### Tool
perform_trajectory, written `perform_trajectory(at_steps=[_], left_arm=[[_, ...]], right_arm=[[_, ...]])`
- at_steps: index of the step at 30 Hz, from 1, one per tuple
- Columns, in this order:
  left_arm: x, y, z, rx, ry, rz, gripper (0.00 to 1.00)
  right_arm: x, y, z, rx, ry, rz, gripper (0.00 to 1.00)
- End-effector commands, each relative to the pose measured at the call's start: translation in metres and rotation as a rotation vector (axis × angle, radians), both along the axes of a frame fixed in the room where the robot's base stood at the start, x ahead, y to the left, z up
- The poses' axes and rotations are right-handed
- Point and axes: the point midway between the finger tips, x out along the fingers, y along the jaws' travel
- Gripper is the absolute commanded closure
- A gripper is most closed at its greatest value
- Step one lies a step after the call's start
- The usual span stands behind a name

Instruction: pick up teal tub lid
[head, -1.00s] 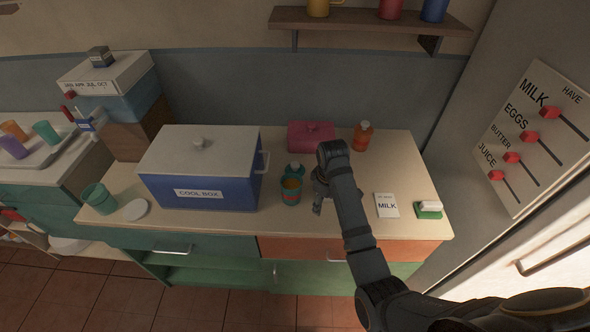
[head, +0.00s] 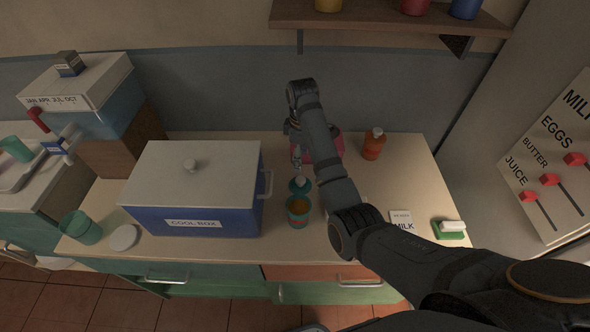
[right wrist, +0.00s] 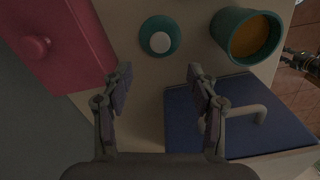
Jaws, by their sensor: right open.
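The teal tub lid (head: 300,187), a small round teal piece with a pale knob, lies on the counter just behind the teal tub (head: 298,218), which holds something orange. In the right wrist view the lid (right wrist: 148,46) is ahead of my right gripper (right wrist: 158,76), roughly centred between its fingers but beyond the tips. The tub (right wrist: 235,50) stands right of it there. My right gripper (head: 298,166) is open and empty, pointing down above the counter close behind the lid, not touching it as far as I can see.
The blue cool box (head: 190,222) with a side handle stands close left. A pink box (head: 328,147) with a knob is behind, partly hidden by my arm; it also shows in the wrist view (right wrist: 75,55). An orange bottle (head: 373,146) is further right.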

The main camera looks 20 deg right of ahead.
Motion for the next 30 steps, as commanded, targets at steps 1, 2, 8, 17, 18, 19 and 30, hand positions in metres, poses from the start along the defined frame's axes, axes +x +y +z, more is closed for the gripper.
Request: perform_trajectory(at_steps=[1, 2, 8, 17, 18, 19, 30], left_arm=[[0.001, 0.000, 0.000, 0.000, 0.000, 0.000, 0.60], [0.001, 0.000, 0.000, 0.000, 0.000, 0.000, 0.60], [-0.022, 0.000, 0.002, 0.000, 0.034, 0.002, 0.60], [-0.042, 0.000, 0.005, 0.001, 0.061, 0.002, 0.60], [-0.038, 0.000, 0.005, 0.001, 0.057, 0.002, 0.60], [-0.035, 0.000, 0.005, 0.000, 0.051, 0.002, 0.60], [-0.015, 0.000, 0.019, 0.000, 0.022, 0.001, 0.60]], right_arm=[[0.000, 0.000, 0.000, 0.001, 0.001, 0.000, 0.41], [0.000, 0.000, 0.000, 0.001, 0.001, 0.000, 0.41], [-0.001, 0.000, -0.014, 0.000, 0.004, -0.001, 0.41], [-0.001, 0.000, -0.053, 0.000, 0.000, -0.001, 0.41], [-0.001, 0.000, -0.053, 0.000, 0.000, -0.001, 0.41], [-0.001, 0.000, -0.053, 0.000, 0.000, -0.001, 0.41], [-0.002, 0.000, -0.102, 0.000, 0.001, -0.002, 0.41]])
